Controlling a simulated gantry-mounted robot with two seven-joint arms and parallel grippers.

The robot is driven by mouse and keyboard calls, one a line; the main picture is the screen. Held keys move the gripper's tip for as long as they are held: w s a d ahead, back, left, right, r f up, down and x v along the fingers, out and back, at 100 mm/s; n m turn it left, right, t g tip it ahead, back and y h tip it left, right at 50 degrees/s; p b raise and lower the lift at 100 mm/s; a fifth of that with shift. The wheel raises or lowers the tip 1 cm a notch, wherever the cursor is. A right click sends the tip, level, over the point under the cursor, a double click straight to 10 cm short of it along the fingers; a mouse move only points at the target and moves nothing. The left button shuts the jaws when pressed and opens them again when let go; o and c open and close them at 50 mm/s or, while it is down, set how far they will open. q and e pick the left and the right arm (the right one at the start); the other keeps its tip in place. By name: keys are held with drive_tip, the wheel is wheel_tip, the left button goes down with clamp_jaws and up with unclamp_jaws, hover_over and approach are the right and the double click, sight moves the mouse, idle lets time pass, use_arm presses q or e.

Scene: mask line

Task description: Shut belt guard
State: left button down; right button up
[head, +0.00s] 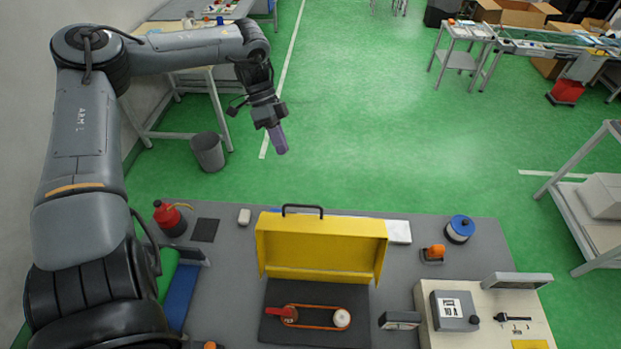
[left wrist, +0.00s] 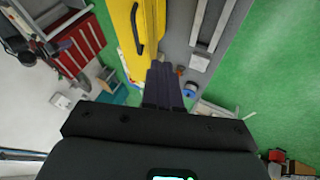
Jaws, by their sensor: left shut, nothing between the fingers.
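The belt guard (head: 318,247) is a yellow hinged cover with a black handle (head: 303,208) on its upper edge. It stands open, raised at the back of a dark base plate (head: 282,332). An orange belt (head: 316,327) runs between two pulleys on the plate, uncovered. My left gripper (head: 278,140) has purple fingers, shut and empty, held in the air beyond the guard. In the left wrist view the shut fingers (left wrist: 163,88) point toward the yellow guard (left wrist: 127,40) and its handle (left wrist: 139,32), apart from them. My right gripper is not in view.
On the grey table (head: 232,262) are a red oil can (head: 168,215) at left, a blue spool (head: 460,228) and an orange item (head: 434,253) at right. A control box (head: 455,310) stands front right. Space above the table's back edge is free.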

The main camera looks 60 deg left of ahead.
use_arm(q)
drive_tip(key=s+d+f+p, duration=0.1)
drive_tip(key=d+f+p, duration=0.3)
drive_tip(key=d+f, duration=0.4)
drive_tip(key=shift+s+d+f, duration=0.4)
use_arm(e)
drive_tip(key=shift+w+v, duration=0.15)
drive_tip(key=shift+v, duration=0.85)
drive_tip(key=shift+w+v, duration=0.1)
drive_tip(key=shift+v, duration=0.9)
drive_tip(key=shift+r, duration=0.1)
